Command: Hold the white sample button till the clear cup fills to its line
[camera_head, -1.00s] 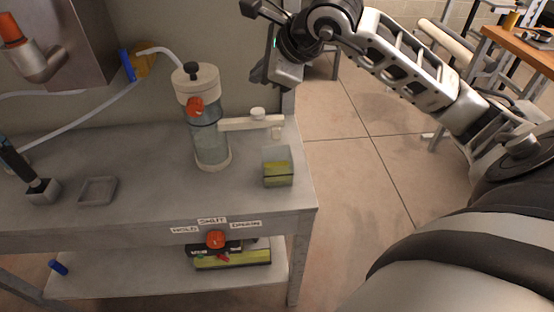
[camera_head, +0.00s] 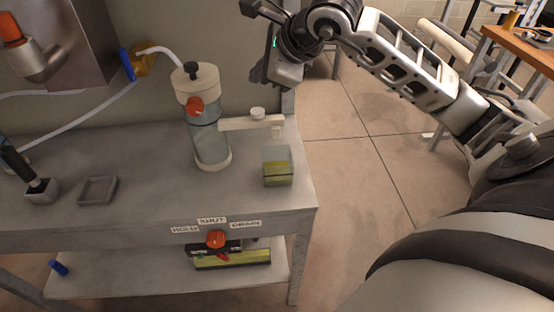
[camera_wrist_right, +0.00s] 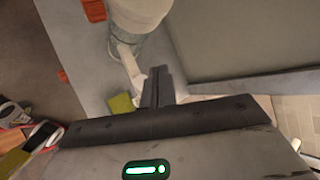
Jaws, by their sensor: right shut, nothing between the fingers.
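The white sample button (camera_head: 258,113) sits on top of a white side arm of a clear cylinder (camera_head: 209,143). The clear cup (camera_head: 278,167) stands on the bench under the arm's outer end, with yellow-green in its lower part and a dark line across it. The exact level against the line is hard to read. My right gripper (camera_head: 258,74) is shut and empty, behind and above the button, apart from it. In the right wrist view its fingers (camera_wrist_right: 158,88) are together, with the yellow-green cup (camera_wrist_right: 121,104) to their left. My left gripper is not in view.
A grey bench (camera_head: 130,210) carries a small square tray (camera_head: 98,190) and a dark handled tool in a block (camera_head: 40,190) at left. An orange valve knob (camera_head: 215,239) is under the front edge. A metal box (camera_head: 85,45) hangs at upper left. Open floor lies right of the bench.

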